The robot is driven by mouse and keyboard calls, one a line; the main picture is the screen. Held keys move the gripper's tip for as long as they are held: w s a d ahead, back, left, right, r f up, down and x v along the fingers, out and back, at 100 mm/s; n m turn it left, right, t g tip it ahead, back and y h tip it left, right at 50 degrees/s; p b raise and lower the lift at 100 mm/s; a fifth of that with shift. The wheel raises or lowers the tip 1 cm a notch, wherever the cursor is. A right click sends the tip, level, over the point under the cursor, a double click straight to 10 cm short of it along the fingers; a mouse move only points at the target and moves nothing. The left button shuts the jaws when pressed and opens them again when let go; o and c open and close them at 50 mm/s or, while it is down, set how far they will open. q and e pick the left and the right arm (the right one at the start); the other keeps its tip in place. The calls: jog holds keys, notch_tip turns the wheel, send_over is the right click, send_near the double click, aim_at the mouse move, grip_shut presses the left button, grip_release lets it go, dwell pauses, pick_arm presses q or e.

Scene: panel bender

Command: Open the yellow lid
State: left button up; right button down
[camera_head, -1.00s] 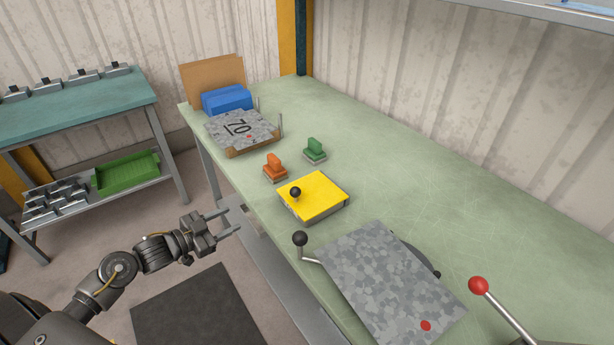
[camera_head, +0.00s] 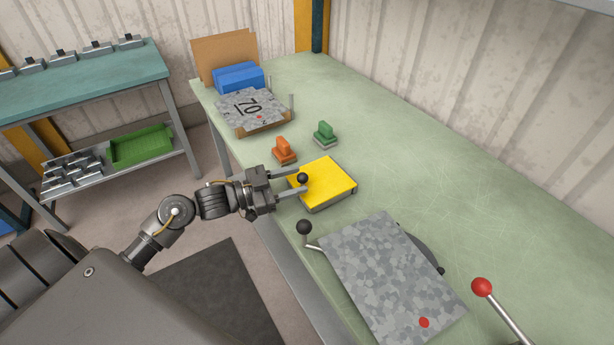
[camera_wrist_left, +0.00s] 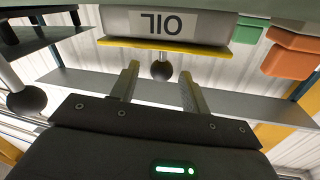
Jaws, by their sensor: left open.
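The yellow lid (camera_head: 328,180) lies flat and closed on a low grey box on the green bench, with a black ball knob (camera_head: 302,179) near its left edge. My left gripper (camera_head: 302,182) is open, with its two fingers on either side of the knob in the head view. In the left wrist view the yellow lid (camera_wrist_left: 165,46) shows as a strip along the box, which is marked OIL (camera_wrist_left: 164,23) upside down. The knob (camera_wrist_left: 162,70) appears there beyond and between the open fingertips (camera_wrist_left: 160,78). My right gripper is not in view.
An orange block (camera_head: 284,149) and a green block (camera_head: 325,134) stand just behind the box. A black-knobbed lever (camera_head: 304,227) and a grey speckled sheet (camera_head: 390,280) are in front of it. A red-knobbed lever (camera_head: 482,287) stands at right. The bench's right side is clear.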

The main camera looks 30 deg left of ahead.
aim_at(320, 174)
pick_arm(q)
jog(key=shift+x, duration=0.9)
jog(key=shift+w+d, duration=0.3)
jog(key=shift+w, duration=0.05)
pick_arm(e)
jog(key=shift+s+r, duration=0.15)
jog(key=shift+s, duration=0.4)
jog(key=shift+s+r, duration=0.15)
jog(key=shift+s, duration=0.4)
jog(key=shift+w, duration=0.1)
